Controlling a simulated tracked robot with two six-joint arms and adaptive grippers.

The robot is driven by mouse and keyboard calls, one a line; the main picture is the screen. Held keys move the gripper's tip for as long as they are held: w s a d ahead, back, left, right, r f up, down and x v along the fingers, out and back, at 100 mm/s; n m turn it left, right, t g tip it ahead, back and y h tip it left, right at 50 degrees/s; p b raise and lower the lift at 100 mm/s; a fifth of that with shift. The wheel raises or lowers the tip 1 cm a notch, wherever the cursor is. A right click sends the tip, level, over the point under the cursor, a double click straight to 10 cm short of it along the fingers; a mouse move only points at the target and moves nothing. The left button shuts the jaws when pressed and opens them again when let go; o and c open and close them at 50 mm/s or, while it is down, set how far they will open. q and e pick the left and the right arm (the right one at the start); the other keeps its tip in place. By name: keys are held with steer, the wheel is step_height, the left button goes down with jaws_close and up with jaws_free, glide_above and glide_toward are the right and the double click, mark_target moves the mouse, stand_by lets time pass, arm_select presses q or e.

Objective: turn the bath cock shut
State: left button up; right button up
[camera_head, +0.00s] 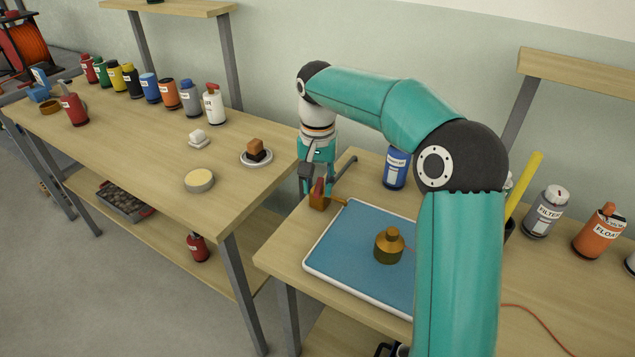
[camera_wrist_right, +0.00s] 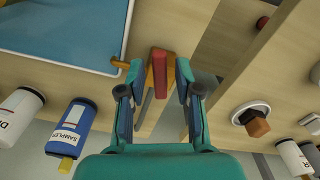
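The bath cock (camera_head: 318,202) is a small brass block with a red handle, at the left corner of the blue bath (camera_head: 345,250) with its white rim. A short brass pipe joins it to the bath. In the right wrist view the red handle (camera_wrist_right: 159,75) lies across the line of that pipe. My right gripper (camera_head: 318,184) points down over the cock. In the wrist view its fingers (camera_wrist_right: 160,80) stand apart on either side of the handle, with gaps visible; I cannot tell whether either touches. My left gripper is not in view.
A brass weight-like piece (camera_head: 389,246) stands on the bath. A blue bottle (camera_head: 396,170) stands behind it. A grey bar (camera_head: 345,168) lies near the cock. The left table (camera_head: 150,150) holds several bottles and a dish with a brown block (camera_head: 256,149); a gap separates the tables.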

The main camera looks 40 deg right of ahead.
jaws_close()
steer(key=shift+d+r+n, duration=0.1)
steer(key=shift+n, duration=0.2)
steer(key=shift+s+d+n+p, duration=0.15)
steer(key=shift+s+n+p, duration=0.1)
steer(key=shift+n+p, duration=0.6)
steer(key=n, duration=0.1)
steer(key=n+p, duration=0.1)
steer(key=shift+s+d+r+n, duration=0.1)
steer(key=shift+s+d+n, duration=0.1)
steer(key=shift+d+n, duration=0.15)
steer(key=n+p, duration=0.1)
steer(key=n, duration=0.1)
steer(key=d+n+p, duration=0.1)
steer(key=n, duration=0.1)
steer(key=shift+s+n+p, duration=0.15)
steer(key=shift+n+p, duration=0.15)
steer(key=shift+d+n+p, duration=0.3)
steer(key=shift+n+p, duration=0.2)
steer(key=shift+n, duration=0.6)
steer(key=shift+d+n+p, duration=0.3)
steer(key=shift+n+p, duration=0.15)
steer(key=shift+n, duration=0.65)
